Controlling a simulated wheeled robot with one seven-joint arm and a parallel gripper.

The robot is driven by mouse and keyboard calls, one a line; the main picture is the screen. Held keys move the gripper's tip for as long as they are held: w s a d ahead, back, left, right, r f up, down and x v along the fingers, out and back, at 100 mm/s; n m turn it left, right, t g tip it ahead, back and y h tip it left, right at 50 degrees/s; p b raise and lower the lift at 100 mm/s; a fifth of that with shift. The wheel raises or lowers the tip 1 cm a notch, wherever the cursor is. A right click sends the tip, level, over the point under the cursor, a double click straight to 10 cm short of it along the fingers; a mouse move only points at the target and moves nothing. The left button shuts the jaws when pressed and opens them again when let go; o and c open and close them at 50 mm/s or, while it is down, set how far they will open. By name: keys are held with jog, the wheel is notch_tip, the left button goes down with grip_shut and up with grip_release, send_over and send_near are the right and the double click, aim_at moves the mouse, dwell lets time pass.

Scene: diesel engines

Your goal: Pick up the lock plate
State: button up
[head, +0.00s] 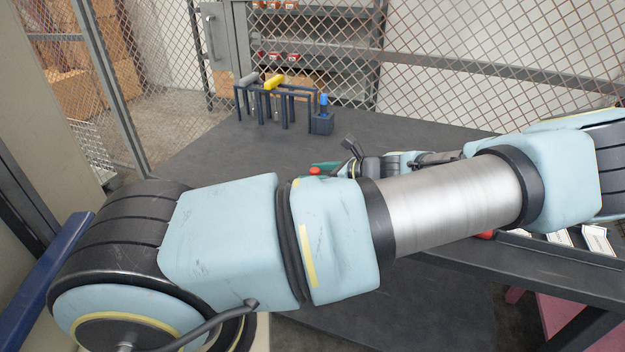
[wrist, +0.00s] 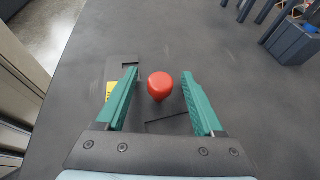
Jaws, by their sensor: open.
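A dark flat plate with a yellow label (wrist: 110,88), which looks like the lock plate, lies on the grey table in the wrist view. Its edges are hard to tell from the table, and my left finger covers part of it. A red rounded knob (wrist: 160,86) stands between my green fingers; whether it is fixed to the plate I cannot tell. My gripper (wrist: 160,73) is open, with one finger on each side of the knob and visible gaps to both. In the head view the knob's red top (head: 315,171) shows just above my arm, which hides the plate.
A dark rack (head: 288,92) with a yellow-handled and a grey-handled tool stands at the table's back. A small block with a blue-topped item (head: 322,116) stands beside it. Wire mesh fencing (head: 480,40) rises behind. The table (head: 220,150) is clear around the knob.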

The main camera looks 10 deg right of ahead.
grip_shut()
dwell(0.5)
